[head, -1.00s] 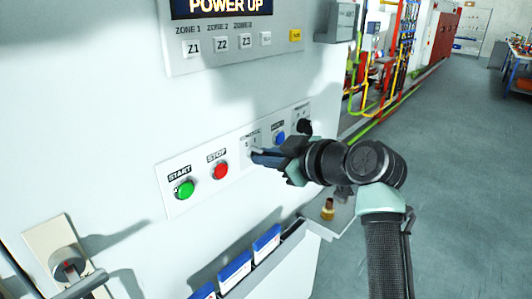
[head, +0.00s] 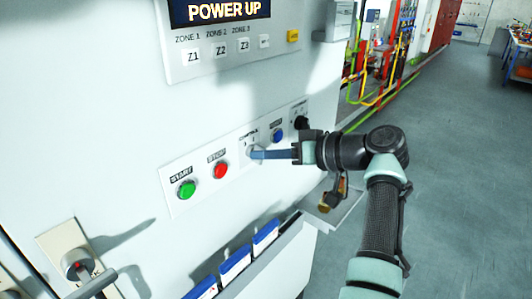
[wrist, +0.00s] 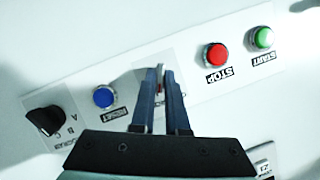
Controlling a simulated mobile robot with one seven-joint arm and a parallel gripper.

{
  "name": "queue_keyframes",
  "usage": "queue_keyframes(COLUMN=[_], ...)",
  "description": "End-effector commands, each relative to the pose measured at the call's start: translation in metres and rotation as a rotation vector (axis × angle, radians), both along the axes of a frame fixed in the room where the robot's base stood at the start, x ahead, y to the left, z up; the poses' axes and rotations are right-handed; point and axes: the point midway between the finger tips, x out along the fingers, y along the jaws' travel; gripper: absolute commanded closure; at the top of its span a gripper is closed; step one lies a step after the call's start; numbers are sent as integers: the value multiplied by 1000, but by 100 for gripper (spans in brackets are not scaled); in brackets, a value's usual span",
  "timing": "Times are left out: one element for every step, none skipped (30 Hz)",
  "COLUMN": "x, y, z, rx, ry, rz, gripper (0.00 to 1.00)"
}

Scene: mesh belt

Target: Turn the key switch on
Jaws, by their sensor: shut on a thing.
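The key switch (head: 252,152) is a round silver-grey fitting on the white control strip, under a label that seems to read CONTROL. My gripper (head: 262,154) reaches it from the right, its blue fingers shut on the key at the switch face. In the wrist view, the two fingertips (wrist: 161,72) point at the panel between the blue RESET button and the red STOP button. They hide most of the switch and key, so I cannot tell the key's angle.
The strip also carries a green START button (head: 187,189), the red STOP button (head: 221,170), the blue button (head: 278,135) and a black selector knob (head: 301,122). A display (head: 225,12) reads POWER UP. Below are blue-labelled bins (head: 236,262) and a small shelf (head: 336,213).

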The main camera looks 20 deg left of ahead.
Motion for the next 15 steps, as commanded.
queue_keyframes(x=[0, 0, 1, 1, 1, 1, 1, 1, 1, 1, 1, 1, 1, 1, 1], y=[0, 0, 0, 0, 0, 0, 0, 0, 0, 0, 0, 0, 0, 0, 0], z=[1, 1, 1, 1, 1, 1, 1, 1, 1, 1, 1, 1, 1, 1, 1], rx=[8, 12, 18, 21, 23, 26, 29, 30, 32, 33, 34, 34, 35, 36, 36], ry=[18, 28, 42, 51, 58, 67, 72, 76, 81, 84, 86, 89, 90, 91, 91], rz=[1, 1, 0, 0, 0, 0, 0, 1, 1, 0, 1, 1, 0, 1, 1], gripper=[100, 100, 100, 100, 100, 100, 100, 100, 100, 100, 100, 100, 100, 100, 100])
